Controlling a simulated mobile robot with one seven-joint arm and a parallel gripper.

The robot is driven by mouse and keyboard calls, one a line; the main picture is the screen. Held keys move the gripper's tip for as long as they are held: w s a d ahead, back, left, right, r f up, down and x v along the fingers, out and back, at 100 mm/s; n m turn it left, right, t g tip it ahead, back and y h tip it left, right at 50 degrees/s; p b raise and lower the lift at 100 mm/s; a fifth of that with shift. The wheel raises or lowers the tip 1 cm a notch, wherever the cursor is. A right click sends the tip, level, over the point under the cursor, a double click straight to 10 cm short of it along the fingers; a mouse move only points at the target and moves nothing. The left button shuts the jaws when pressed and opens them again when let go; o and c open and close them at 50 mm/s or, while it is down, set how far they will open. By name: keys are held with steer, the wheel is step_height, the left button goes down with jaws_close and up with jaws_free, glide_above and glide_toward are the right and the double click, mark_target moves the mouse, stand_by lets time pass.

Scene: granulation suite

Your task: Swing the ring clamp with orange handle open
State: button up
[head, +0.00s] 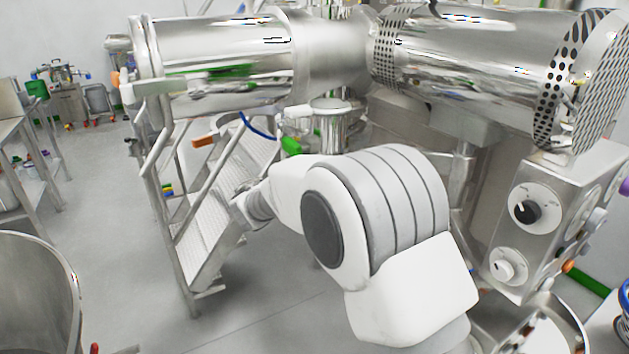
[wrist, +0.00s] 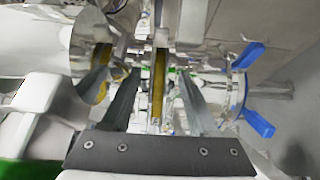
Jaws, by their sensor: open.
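An orange handle (head: 205,140) shows in the head view beside the upper end of the steps, under the left steel cylinder. The ring clamp it belongs to cannot be made out clearly there. In the wrist view my gripper (wrist: 157,75) is open, its two grey fingers pointing away from the camera at steel pipe fittings. An upright yellow-orange strip (wrist: 158,75) with bright metal beside it shows in the gap between the fingers. I cannot tell whether it is the clamp's handle, or whether a finger touches it. In the head view my gripper cannot be made out.
Blue handles (wrist: 248,55) stick out right of the fingers in the wrist view. A green handle (head: 291,146) is on the pipework in the head view. Metal steps (head: 215,215) stand left of my arm, and a control box (head: 525,245) stands right. The floor between is clear.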

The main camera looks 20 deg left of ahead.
steer(key=b+v, duration=0.2)
steer(key=v, duration=1.5)
steer(key=w+d+f+m+g+h+p, duration=0.1)
steer(key=w+d+f+m+h+p, duration=0.1)
steer(key=w, duration=0.9)
steer(key=d+h, duration=0.1)
steer(key=d, duration=0.1)
steer(key=shift+d+f+g, duration=0.2)
steer(key=shift+d+g, duration=0.15)
steer(key=shift+g, duration=0.05)
